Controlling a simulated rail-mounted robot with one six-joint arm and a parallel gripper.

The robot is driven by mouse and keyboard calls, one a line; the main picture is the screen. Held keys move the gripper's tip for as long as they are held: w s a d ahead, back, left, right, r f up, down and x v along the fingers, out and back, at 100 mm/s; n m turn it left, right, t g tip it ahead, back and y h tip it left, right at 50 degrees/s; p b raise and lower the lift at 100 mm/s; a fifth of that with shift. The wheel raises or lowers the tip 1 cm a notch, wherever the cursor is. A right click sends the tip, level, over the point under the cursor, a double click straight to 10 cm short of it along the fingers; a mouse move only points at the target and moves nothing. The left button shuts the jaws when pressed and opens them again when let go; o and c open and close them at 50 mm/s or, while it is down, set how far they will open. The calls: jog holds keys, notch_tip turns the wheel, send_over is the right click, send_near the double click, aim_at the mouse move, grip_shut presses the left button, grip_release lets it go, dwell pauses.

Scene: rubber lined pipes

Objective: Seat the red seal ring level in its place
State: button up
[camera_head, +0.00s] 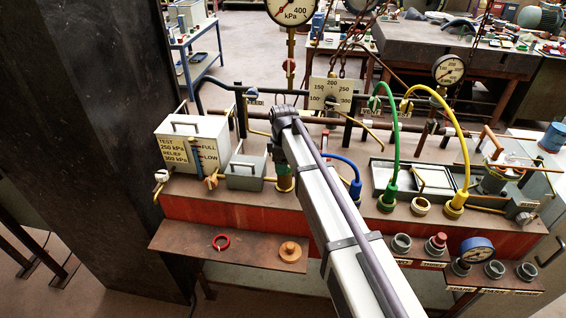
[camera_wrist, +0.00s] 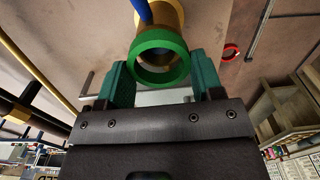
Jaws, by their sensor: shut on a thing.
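In the wrist view the red ring (camera_wrist: 230,52) shows small at upper right, apart from my fingers. A blue hose enters the coupling. The seal ring's place cannot be clearly told.
A grey gauge box (camera_head: 192,142) stands left. Green (camera_head: 392,130) and yellow (camera_head: 462,140) hoses arch to the right of my arm.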

jog(key=shift+f+b, duration=0.65)
jog(key=shift+f, duration=0.05)
jog(key=o, duration=1)
jog(key=shift+r, duration=0.1)
notch_tip(320, 180, up, 11)
jog(key=p, duration=1.1)
